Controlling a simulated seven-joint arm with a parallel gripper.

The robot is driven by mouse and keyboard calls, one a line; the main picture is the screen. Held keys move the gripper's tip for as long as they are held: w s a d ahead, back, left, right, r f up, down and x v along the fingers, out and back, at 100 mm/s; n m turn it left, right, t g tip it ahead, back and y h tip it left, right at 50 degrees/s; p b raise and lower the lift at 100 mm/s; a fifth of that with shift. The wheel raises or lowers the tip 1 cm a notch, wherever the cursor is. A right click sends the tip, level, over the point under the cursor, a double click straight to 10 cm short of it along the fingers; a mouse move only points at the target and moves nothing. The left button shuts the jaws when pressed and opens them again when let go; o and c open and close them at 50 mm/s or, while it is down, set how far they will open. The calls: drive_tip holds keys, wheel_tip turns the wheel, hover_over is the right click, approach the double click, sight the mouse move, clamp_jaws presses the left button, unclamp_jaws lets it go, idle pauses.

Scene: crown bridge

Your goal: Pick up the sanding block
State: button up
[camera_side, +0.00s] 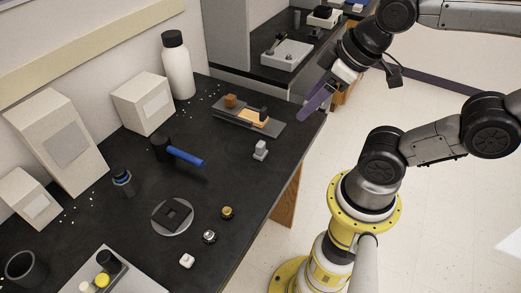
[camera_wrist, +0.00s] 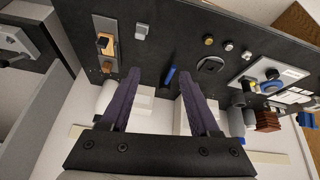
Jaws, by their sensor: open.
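A grey board (camera_side: 222,118) lies on the black bench. On it sit a tan block with a black handle (camera_side: 253,117) and a small brown block (camera_side: 231,101). I cannot tell for sure which one is the sanding block. In the wrist view the tan block (camera_wrist: 112,46) and the brown block (camera_wrist: 107,67) show at upper left, left of my fingers. My gripper (camera_side: 315,101) has purple fingers and is raised near the bench's right edge, to the right of the board and apart from it. In the wrist view my gripper (camera_wrist: 158,74) is open and empty.
A light grey block (camera_side: 260,151) stands in front of the board. A blue-handled hammer (camera_side: 186,156) lies to its left. A white bottle (camera_side: 177,68) and white boxes (camera_side: 143,104) line the wall. Several small parts and a round plate (camera_side: 184,227) are nearer the front.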

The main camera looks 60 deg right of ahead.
drive_tip(key=w+r+n, duration=0.2)
drive_tip(key=w+n, duration=0.1)
drive_tip(key=n, duration=0.3)
drive_tip(key=n+g, duration=0.5)
drive_tip(key=n, duration=0.5)
hover_over(261, 143)
drive_tip(key=a, duration=0.1)
wheel_tip(261, 143, down, 13)
drive_tip(key=shift+g, duration=0.3)
wheel_tip(261, 143, down, 8)
drive_tip(key=shift+d+f, duration=0.15)
drive_tip(key=shift+f, duration=0.05)
drive_tip(key=shift+d+f, duration=0.15)
drive_tip(key=shift+f, duration=1.2)
drive_tip(key=shift+d+f, duration=0.15)
drive_tip(key=shift+f, duration=1.15)
clamp_jaws()
